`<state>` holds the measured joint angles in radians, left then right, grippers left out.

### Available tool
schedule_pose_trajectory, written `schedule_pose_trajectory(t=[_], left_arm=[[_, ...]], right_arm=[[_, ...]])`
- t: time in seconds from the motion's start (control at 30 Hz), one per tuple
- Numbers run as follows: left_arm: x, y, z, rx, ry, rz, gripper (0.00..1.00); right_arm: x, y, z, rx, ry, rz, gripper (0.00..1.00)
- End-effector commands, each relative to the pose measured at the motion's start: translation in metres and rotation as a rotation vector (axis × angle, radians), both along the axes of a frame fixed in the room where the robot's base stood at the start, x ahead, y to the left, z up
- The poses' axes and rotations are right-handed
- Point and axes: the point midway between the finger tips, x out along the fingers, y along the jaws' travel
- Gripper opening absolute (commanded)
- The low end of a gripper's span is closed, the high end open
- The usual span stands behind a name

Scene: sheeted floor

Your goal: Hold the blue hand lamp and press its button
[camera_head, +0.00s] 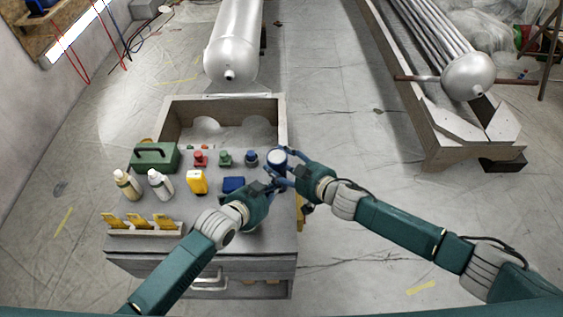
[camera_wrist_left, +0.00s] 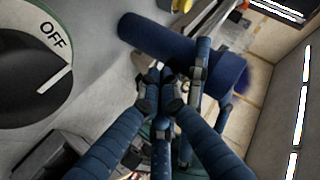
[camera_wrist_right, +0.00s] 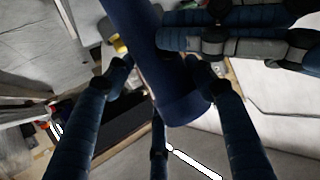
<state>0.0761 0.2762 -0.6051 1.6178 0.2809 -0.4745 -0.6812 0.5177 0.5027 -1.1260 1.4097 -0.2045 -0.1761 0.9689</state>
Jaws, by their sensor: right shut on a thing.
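The blue hand lamp (camera_head: 277,157) is held near the right edge of the worktop, its pale round end up in the head view. My right gripper (camera_head: 285,170) is shut on it; in the right wrist view the dark blue barrel (camera_wrist_right: 150,45) lies between its fingers (camera_wrist_right: 165,82). My left gripper (camera_head: 271,181) is close to the lamp on its near side. In the left wrist view its fingertips (camera_wrist_left: 160,88) are together and empty, just below the lamp barrel (camera_wrist_left: 180,50). Whether they touch the lamp, and where its button is, I cannot tell.
The worktop (camera_head: 215,215) holds a green toolbox (camera_head: 155,157), red (camera_head: 200,159), green (camera_head: 225,158) and blue (camera_head: 251,158) knobs, a yellow item (camera_head: 197,182) and white bottles (camera_head: 160,184). A dark dial marked OFF (camera_wrist_left: 35,60) is close to the left wrist camera.

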Motion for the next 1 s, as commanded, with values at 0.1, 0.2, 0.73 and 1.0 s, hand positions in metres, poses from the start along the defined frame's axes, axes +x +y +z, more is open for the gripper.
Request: schedule_pose_trajectory(t=[0.1,0.2,0.73,1.0], left_arm=[[0.0,0.0,-0.001,0.001,0.0,0.001,0.0],[0.0,0.0,-0.001,0.001,0.0,0.001,0.0],[-0.009,0.0,-0.002,0.001,0.001,-0.001,0.0],[-0.01,0.0,-0.001,0.001,0.001,0.0,0.0]], right_arm=[[-0.001,-0.001,-0.004,-0.005,0.004,-0.001,0.24],[-0.001,-0.001,-0.004,-0.005,0.004,-0.001,0.24],[-0.002,-0.001,-0.004,-0.005,0.004,-0.001,0.24],[-0.002,-0.001,-0.004,-0.005,0.004,-0.001,0.24]])
